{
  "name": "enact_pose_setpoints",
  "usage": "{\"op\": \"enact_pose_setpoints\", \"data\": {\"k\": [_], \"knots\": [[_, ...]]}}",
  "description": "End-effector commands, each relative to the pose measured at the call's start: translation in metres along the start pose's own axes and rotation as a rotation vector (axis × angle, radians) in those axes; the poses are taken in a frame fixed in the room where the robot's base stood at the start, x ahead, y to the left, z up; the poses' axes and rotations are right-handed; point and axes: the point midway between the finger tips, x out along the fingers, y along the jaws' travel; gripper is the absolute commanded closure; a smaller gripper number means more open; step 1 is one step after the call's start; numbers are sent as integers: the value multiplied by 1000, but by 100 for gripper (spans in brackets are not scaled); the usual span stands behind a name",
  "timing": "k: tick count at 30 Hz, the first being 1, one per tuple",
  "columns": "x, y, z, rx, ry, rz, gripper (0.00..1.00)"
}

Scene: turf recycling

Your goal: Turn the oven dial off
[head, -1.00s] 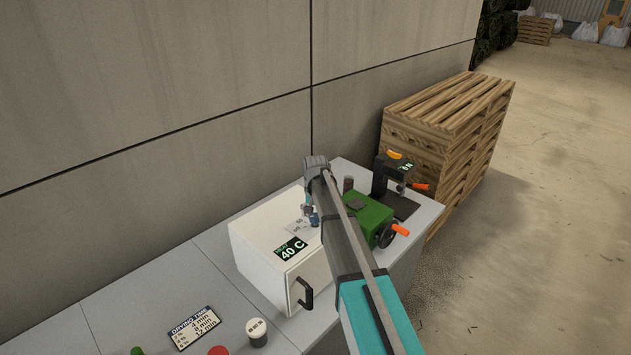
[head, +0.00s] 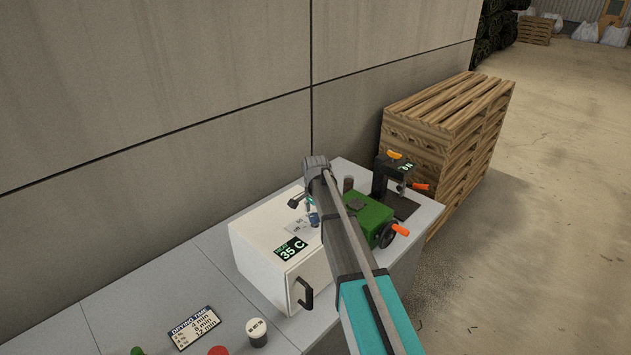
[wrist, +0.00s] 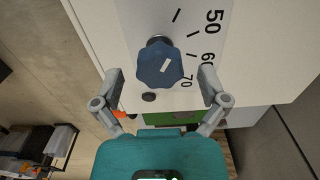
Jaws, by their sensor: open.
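The white oven (head: 262,258) stands on the grey bench, with a display (head: 291,249) reading 35 C on its top. The blue lobed dial (wrist: 160,68) has a short white mark, slanting up to the right in the wrist view. Printed tick marks and the numbers 50, 60 and 70 lie beside it. My gripper (wrist: 161,74) is open, with one finger on each side of the dial and a visible gap at both sides. In the head view the dial (head: 314,219) shows small, partly beside my arm.
A green machine (head: 372,222) with an orange-handled wheel stands right of the oven. A black press (head: 385,175) is behind it. Stacked pallets (head: 440,125) stand at the right. A drying time card (head: 194,327) and coloured buttons lie at the front left.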

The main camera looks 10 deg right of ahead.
Motion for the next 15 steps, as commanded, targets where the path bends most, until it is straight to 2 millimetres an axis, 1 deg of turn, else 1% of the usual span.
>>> {"op": "enact_pose_setpoints", "data": {"k": [9,10,15], "knots": [[0,0,0,211,0,0,7],[-8,0,0,207,0,0,7],[-23,0,0,203,0,0,7]]}}
